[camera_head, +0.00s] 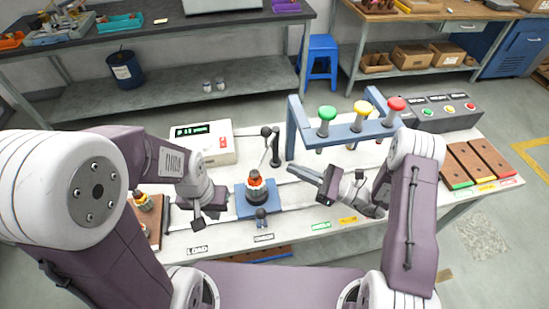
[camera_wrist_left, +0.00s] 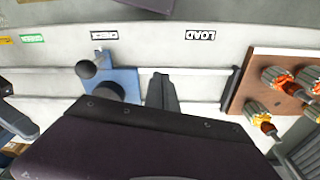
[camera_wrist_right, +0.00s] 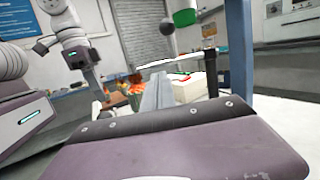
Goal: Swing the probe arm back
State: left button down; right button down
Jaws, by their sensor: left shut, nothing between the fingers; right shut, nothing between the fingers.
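The probe arm (camera_head: 265,151) is a thin pale bar with a black ball knob (camera_head: 266,131), mounted on a dark post (camera_head: 276,147). It reaches towards the top of an orange and dark armature (camera_head: 256,188) on the blue check fixture (camera_head: 245,209). The right wrist view shows the probe arm (camera_wrist_right: 168,63) above the armature (camera_wrist_right: 135,91); I cannot tell whether they touch. My right gripper (camera_head: 293,169) is shut and empty, right of the armature and apart from the probe arm. My left gripper (camera_head: 199,247) is shut and empty, left of the fixture.
A white tester (camera_head: 218,153) with a lit display stands behind left. A blue frame (camera_head: 345,133) with green, yellow and red knobs stands at right. A brown tray with armatures (camera_wrist_left: 246,92) lies at the load end. A button box (camera_head: 440,114) and brown bins (camera_head: 480,160) are far right.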

aim_at(267, 137)
pick_arm(q)
jog(key=shift+r+p, duration=0.55)
jog(key=shift+r, duration=0.1)
pick_arm(e)
jog(key=x, duration=0.7)
